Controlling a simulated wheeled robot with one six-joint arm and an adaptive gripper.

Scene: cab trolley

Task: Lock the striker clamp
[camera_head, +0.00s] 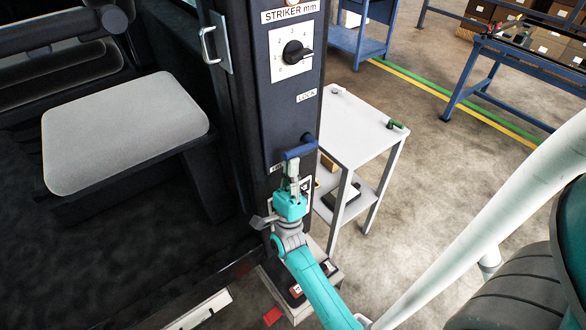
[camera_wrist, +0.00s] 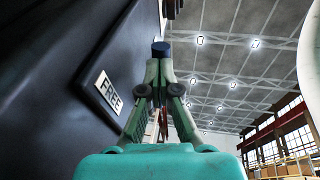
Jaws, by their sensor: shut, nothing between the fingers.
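The striker clamp's blue lever handle (camera_head: 298,151) sticks out from the dark post, below the LOCK label (camera_head: 306,96) and close to the FREE label (camera_head: 277,168). My gripper (camera_head: 292,168) is directly below the handle in the head view. In the wrist view, my gripper (camera_wrist: 160,62) has its fingertips together with nothing between them. The round blue end of the handle (camera_wrist: 160,47) shows just beyond the tips. I cannot tell whether they touch. The FREE label (camera_wrist: 108,91) is to the left there. The lever's pivot is largely hidden.
A striker dial (camera_head: 295,53) is higher on the post, with a metal grab handle (camera_head: 209,45) to its left. A grey seat (camera_head: 125,130) is in the cab at left. A white trolley (camera_head: 350,135) stands close right of the post. Open floor lies farther right.

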